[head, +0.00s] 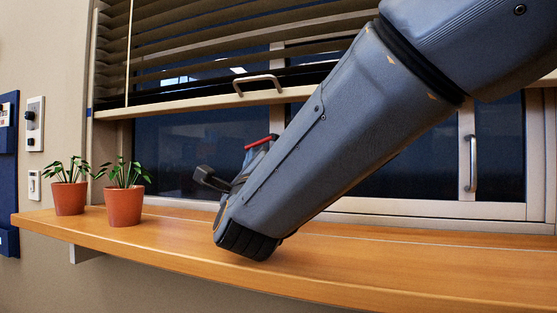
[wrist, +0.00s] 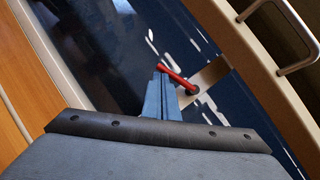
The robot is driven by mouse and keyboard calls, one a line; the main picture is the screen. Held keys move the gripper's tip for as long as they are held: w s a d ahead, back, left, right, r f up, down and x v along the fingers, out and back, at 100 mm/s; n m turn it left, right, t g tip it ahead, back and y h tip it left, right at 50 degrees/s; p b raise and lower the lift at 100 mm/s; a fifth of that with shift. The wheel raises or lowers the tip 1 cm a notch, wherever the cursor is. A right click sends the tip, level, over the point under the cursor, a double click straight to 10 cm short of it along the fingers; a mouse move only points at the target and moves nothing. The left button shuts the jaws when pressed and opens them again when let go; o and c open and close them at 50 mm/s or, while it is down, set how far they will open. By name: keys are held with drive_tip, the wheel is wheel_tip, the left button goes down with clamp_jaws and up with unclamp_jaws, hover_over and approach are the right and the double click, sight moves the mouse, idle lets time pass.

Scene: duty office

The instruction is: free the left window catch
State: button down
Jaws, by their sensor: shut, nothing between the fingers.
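A window catch with a red lever (head: 262,141) shows beside my forearm in the head view, in front of the dark glass. In the wrist view the red lever (wrist: 176,78) lies slanted on a pale metal plate (wrist: 210,80) that reaches from the frame. My gripper (wrist: 161,72) is shut and empty, with its blue-grey fingertips close by the lever's free end. I cannot tell whether they touch. No second catch is in sight.
Two potted plants (head: 70,190) (head: 125,193) stand on the left of the wooden sill (head: 400,262). A bar handle (head: 257,83) is on the rail below the slatted blind (head: 200,40). An upright handle (head: 472,165) is on the right window frame. The sill's right part is clear.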

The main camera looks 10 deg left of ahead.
drive_tip(key=s+d+f, duration=0.1)
drive_tip(key=s+d, duration=0.3)
drive_tip(key=s, duration=1)
drive_tip(key=shift+d, duration=0.2)
